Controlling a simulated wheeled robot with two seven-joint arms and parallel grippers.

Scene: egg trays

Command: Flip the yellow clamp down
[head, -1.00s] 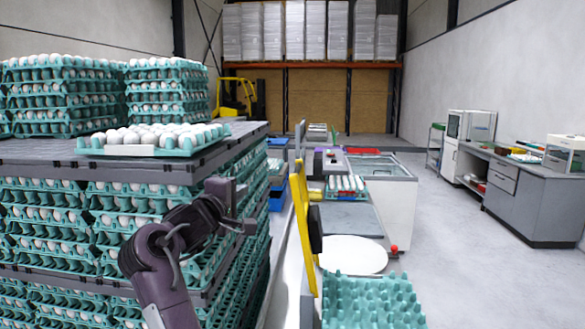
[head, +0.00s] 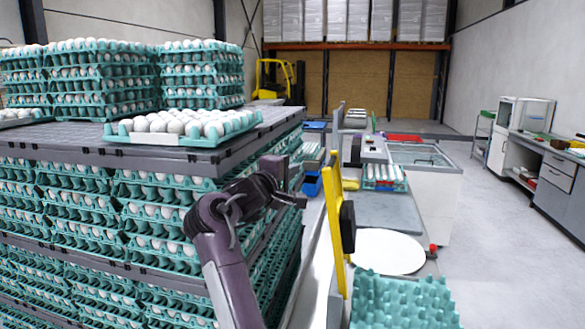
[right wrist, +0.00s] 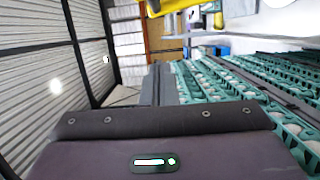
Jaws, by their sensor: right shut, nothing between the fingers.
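The yellow clamp (head: 333,222) stands upright, slightly tilted, in the middle of the head view, with a black pad on its right side. Part of a yellow thing, likely the same clamp, shows at the top edge of the right wrist view (right wrist: 180,5). My right gripper (head: 300,201) is shut and empty. In the head view it is just left of the clamp's upper part, with a small gap in the picture. Contact with the clamp is not visible. My left gripper is not in view.
A pallet stack of teal egg trays (head: 80,215) fills the left, with a tray of white eggs (head: 185,137) on top. Right of the clamp are a white round plate (head: 390,252) and an empty teal tray (head: 405,302). The floor farther right is open.

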